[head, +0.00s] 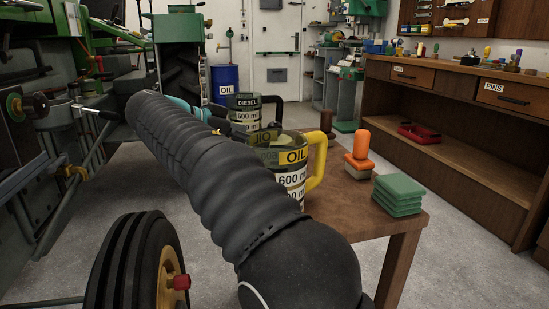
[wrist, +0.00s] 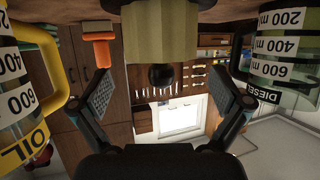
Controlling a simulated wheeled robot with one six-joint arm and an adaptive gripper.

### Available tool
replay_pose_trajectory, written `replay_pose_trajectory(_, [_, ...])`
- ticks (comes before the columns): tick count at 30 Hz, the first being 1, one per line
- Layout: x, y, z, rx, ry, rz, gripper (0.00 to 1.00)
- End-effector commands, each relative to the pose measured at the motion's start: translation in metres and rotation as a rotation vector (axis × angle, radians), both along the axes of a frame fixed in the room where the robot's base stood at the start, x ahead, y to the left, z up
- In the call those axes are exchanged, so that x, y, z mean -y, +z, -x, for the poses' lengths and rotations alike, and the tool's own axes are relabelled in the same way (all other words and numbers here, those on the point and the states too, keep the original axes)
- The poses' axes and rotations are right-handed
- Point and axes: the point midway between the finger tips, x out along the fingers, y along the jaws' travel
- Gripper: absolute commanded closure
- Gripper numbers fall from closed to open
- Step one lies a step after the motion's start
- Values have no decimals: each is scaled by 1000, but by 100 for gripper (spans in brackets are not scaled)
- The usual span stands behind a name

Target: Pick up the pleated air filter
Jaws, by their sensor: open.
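A pale yellow-green pleated body, which looks like the air filter (wrist: 162,28), shows at the top middle of the wrist view, cut off by the frame edge. A dark round knob (wrist: 162,76) shows just below it in the picture; I cannot tell if it is part of the filter. My gripper (wrist: 162,92) is open, with one finger to each side and a gap between the fingers and the filter. In the head view my arm reaches over the table towards the measuring jugs, and I cannot make out the filter there.
The OIL jug (head: 291,176) with a yellow handle and the DIESEL jug (head: 246,114) flank my gripper closely. The tractor (head: 55,75) is at left, a workbench (head: 460,110) at right.

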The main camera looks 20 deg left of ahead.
Motion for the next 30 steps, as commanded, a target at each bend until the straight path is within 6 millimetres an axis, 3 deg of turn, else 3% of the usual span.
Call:
replay_pose_trajectory(10, [12,-9,-14,-1,1,-1,0])
replay_pose_trajectory(19, [34,-25,-42,-1,0,0,0])
replay_pose_trajectory(27, [37,-26,-45,0,3,0,0])
replay_pose_trajectory(30, [36,-26,-45,0,3,0,25])
